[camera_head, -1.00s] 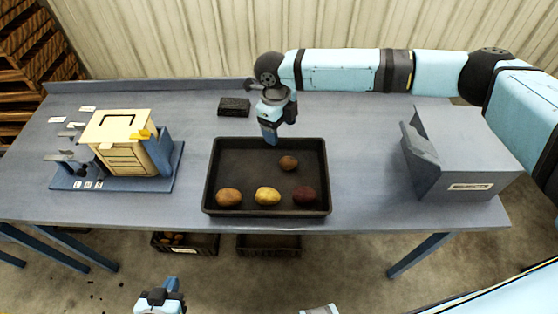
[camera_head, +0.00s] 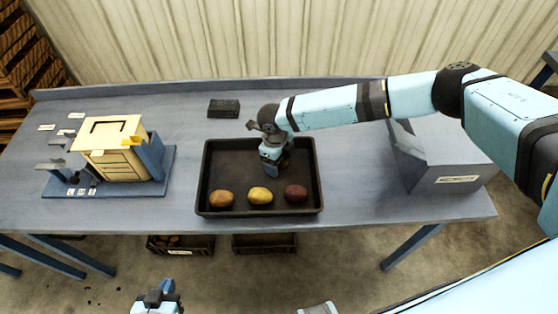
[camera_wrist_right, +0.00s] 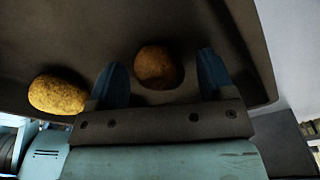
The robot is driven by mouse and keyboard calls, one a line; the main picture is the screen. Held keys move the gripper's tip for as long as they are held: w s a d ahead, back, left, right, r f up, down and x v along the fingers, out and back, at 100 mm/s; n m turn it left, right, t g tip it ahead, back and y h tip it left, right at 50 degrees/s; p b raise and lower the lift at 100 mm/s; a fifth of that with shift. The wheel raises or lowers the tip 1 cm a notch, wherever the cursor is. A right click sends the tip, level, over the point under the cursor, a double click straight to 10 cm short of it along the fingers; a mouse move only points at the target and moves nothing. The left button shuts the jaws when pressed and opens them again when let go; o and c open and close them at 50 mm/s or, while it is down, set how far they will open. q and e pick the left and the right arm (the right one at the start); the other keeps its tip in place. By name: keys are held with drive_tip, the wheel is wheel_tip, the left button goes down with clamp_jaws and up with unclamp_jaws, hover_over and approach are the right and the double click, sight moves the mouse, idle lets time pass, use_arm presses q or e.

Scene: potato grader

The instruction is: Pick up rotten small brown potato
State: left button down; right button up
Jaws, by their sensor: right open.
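The small brown potato (camera_wrist_right: 155,66) shows in the right wrist view, lying on the black tray's floor between the two blue fingers of my right gripper (camera_wrist_right: 161,72). The fingers are apart, with a gap on each side of it. Along the tray's near side lie a brown potato (camera_head: 221,198), a yellow potato (camera_head: 260,195) and a dark red potato (camera_head: 296,193). My left gripper (camera_head: 160,292) is at the bottom edge; its jaws are unclear.
A cream drawer box (camera_head: 113,163) on a blue base stands at the left. A grey labelled bin (camera_head: 455,172) stands at the right, below my right arm. A small black block (camera_head: 224,108) lies behind the tray. Black crates (camera_head: 265,243) sit under the table.

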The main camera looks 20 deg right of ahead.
drive_tip(key=c, duration=1)
drive_tip(key=shift+r, duration=0.1)
wheel_tip(320, 180, up, 20)
drive_tip(key=b, duration=0.1)
